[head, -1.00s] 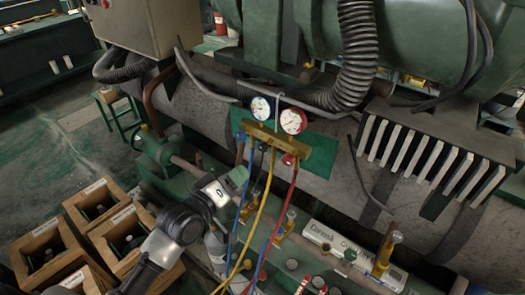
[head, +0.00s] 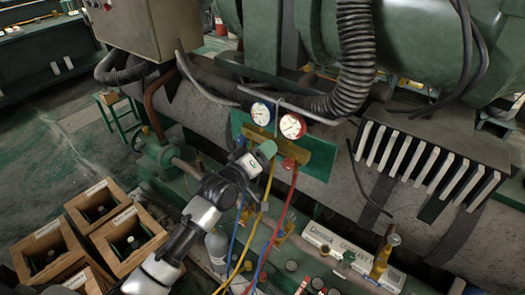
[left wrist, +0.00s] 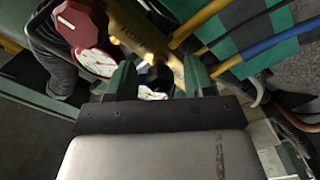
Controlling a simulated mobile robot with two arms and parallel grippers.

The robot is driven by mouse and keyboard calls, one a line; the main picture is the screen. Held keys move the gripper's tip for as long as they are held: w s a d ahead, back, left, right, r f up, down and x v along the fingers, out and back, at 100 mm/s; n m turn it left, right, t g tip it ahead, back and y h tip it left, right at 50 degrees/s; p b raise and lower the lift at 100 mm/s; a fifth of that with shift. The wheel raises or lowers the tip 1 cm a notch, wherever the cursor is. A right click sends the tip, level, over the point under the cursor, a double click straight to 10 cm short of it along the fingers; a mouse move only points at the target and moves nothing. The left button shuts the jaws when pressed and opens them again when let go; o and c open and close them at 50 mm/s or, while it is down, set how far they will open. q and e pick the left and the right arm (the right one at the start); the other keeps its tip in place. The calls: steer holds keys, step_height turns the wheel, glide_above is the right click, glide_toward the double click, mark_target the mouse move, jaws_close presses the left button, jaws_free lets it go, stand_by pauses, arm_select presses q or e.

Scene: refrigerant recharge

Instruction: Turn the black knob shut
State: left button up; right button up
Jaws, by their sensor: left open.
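The brass manifold (head: 292,149) is mounted on a green plate, with a blue-rimmed gauge (head: 262,113) and a red-rimmed gauge (head: 292,126) above it. My left gripper (head: 268,150) is at the manifold's left part and hides what lies behind it there. In the left wrist view, its two green fingers (left wrist: 160,78) are open, with the black knob (left wrist: 158,74) between them, close to the brass body (left wrist: 143,32). I cannot tell whether the fingers touch it. The red knob (left wrist: 82,25) is to the left in that view.
Yellow (head: 262,205), blue (head: 238,225) and red (head: 282,218) hoses hang below the manifold. Wooden crates (head: 130,238) stand at lower left. A thick black corrugated hose (head: 355,60) runs down at upper right. A long white box (head: 330,242) lies below the plate.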

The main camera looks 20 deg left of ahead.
arm_select(q)
steer(key=c, duration=0.9)
steer(key=shift+c, duration=0.2)
steer(key=shift+m, duration=0.4)
steer(key=m+p, duration=0.1)
steer(key=m, duration=0.2)
steer(key=shift+m, duration=0.4)
steer(key=m+p, duration=0.1)
steer(key=m, duration=0.4)
steer(key=m+p, duration=0.1)
steer(key=m, duration=0.9)
steer(key=shift+m, duration=0.3)
